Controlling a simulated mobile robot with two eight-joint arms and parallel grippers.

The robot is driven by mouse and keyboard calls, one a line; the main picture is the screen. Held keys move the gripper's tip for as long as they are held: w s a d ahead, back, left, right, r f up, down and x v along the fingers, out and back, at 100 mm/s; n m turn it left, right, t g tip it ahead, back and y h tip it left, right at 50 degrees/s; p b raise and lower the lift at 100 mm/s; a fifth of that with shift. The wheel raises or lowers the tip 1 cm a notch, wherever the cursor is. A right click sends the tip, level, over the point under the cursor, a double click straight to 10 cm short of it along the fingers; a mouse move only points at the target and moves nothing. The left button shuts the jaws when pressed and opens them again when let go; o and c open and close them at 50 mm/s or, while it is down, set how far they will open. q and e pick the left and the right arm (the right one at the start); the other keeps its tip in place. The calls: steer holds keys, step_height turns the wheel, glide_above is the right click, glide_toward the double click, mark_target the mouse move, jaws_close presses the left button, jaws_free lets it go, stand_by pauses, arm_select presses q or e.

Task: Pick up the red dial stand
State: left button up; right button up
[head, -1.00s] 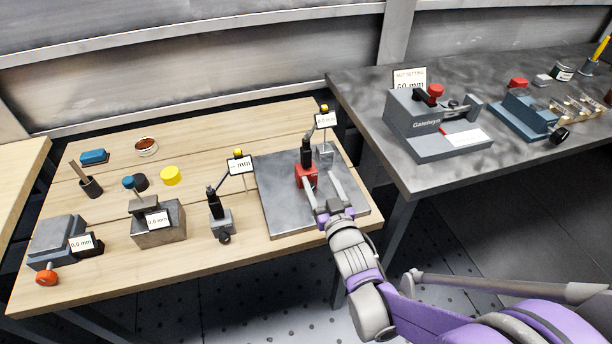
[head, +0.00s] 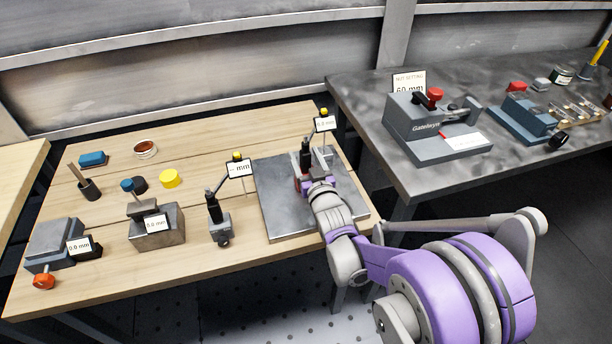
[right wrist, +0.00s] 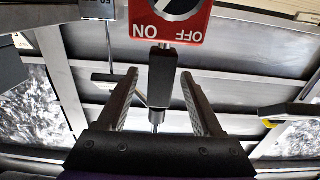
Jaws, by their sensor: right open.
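The red dial stand (head: 298,184) is on the grey metal plate (head: 282,215), mostly hidden behind my right gripper in the head view. Its black upper part (head: 305,153) shows above the gripper. In the right wrist view, its red ON/OFF block (right wrist: 172,20) is at the top, beyond the fingertips. A dark rod and black piece extend from it into the space between the fingers. My right gripper (right wrist: 159,76) is open, a finger on each side of the black piece, with gaps visible. My left gripper is not in view.
A grey stand (head: 322,158) with a display is close behind on the plate. Another grey stand (head: 220,228) is left of the plate. A grey gauge block (head: 158,226) is farther left. The dark table (head: 370,130) at right carries a Gatelwyn device (head: 425,135).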

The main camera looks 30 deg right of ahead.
jaws_close()
stand_by(0.3)
stand_by(1.1)
